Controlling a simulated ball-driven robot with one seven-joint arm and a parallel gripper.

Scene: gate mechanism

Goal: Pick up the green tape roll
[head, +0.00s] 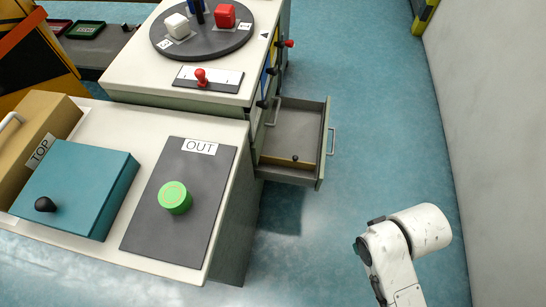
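The green tape roll (174,197) is a short, bright green cylinder. It sits on the dark grey panel labelled "OUT" (146,239), on top of the low white cabinet in the head view. Nothing touches it or covers it. Part of my white arm shows at the lower right, over the floor and well apart from the roll. My gripper is not in view.
A teal box (88,190) with a black knob stands left of the panel, beside a tan box (45,112). A taller cabinet behind carries a dark turntable (202,45) and a red lever (201,76). An open drawer (287,172) juts right. Floor (380,130) right of it is clear.

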